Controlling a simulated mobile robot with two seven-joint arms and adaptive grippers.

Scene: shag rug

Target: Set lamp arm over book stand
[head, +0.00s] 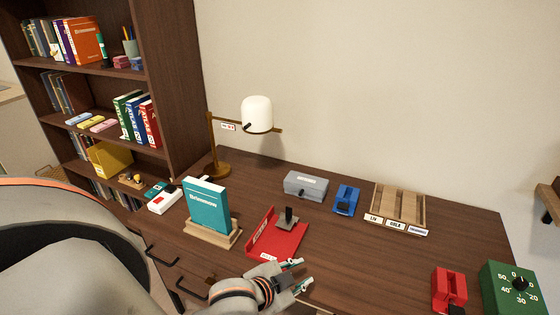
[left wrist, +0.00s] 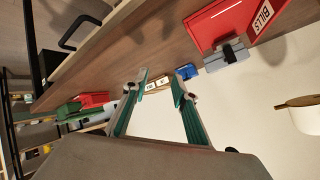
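A brass desk lamp (head: 220,160) stands at the back left of the desk, beside the bookshelf. Its horizontal arm (head: 273,131) reaches right along the wall and carries a white shade (head: 257,113). In the left wrist view the shade (left wrist: 306,119) shows at the right edge. The wooden book stand (head: 212,237) holds an upright teal book (head: 207,207), in front of the lamp. The shade is behind and to the right of the stand. My left gripper (head: 302,273) is open and empty near the desk's front; its fingers show apart in the wrist view (left wrist: 162,82). My right gripper is not in view.
A red bills tray (head: 262,241) with a grey-black clip lies beyond my left gripper. A grey box (head: 306,186), blue stamp-like item (head: 346,199) and wooden sorter (head: 398,205) stand behind. A red item (head: 450,288) and green timer (head: 512,288) are at right. Desk between is clear.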

